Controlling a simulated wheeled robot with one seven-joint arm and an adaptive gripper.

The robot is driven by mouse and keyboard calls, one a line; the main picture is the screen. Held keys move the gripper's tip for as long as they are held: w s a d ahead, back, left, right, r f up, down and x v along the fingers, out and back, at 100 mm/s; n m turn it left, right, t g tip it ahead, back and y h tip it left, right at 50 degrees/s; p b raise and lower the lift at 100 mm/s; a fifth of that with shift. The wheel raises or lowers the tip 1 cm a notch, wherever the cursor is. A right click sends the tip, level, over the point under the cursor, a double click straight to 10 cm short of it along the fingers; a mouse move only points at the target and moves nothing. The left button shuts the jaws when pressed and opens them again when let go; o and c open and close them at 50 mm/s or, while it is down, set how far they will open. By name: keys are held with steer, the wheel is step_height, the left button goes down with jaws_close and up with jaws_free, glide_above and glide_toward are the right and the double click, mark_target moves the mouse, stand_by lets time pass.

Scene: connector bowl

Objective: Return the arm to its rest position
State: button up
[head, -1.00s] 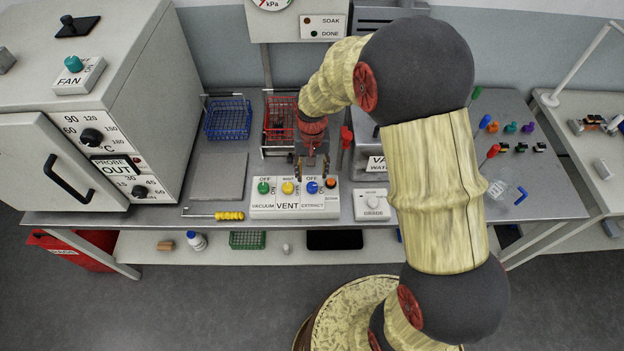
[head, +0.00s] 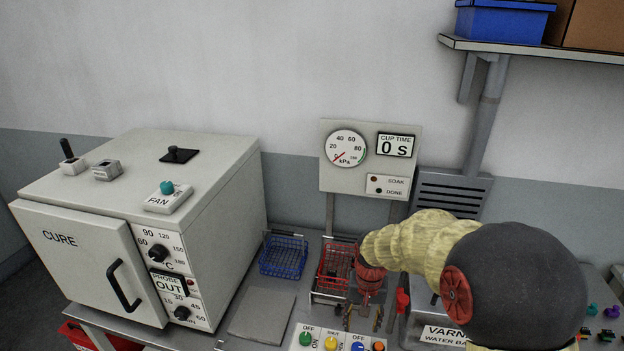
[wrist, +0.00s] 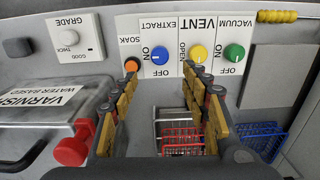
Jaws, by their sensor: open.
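My arm (head: 410,245) reaches from the lower right over the bench, bent at a dark round joint. My gripper (head: 362,318) hangs above the bench, beside the red wire basket (head: 335,265) and behind the control panel. In the wrist view my gripper (wrist: 161,75) has its two fingers well apart, with nothing between them. The panel's knobs lie beyond the fingertips there: blue extract (wrist: 159,56), yellow vent (wrist: 198,53) and green vacuum (wrist: 234,54).
A cure oven (head: 90,260) with its door shut stands at the left. A blue wire basket (head: 284,256) is beside the red one. A gauge board (head: 362,160) rises behind.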

steer(key=s+r+n+t+b, duration=0.3)
steer(key=s+r+t+b, duration=0.1)
steer(key=s+r, duration=1.4)
steer(key=s+t, duration=0.1)
steer(key=s, duration=0.3)
steer(key=shift+s+r+n+t+b, duration=0.25)
steer(key=shift+n+t+b, duration=0.05)
steer(key=shift+d, duration=0.1)
steer(key=shift+c, duration=0.2)
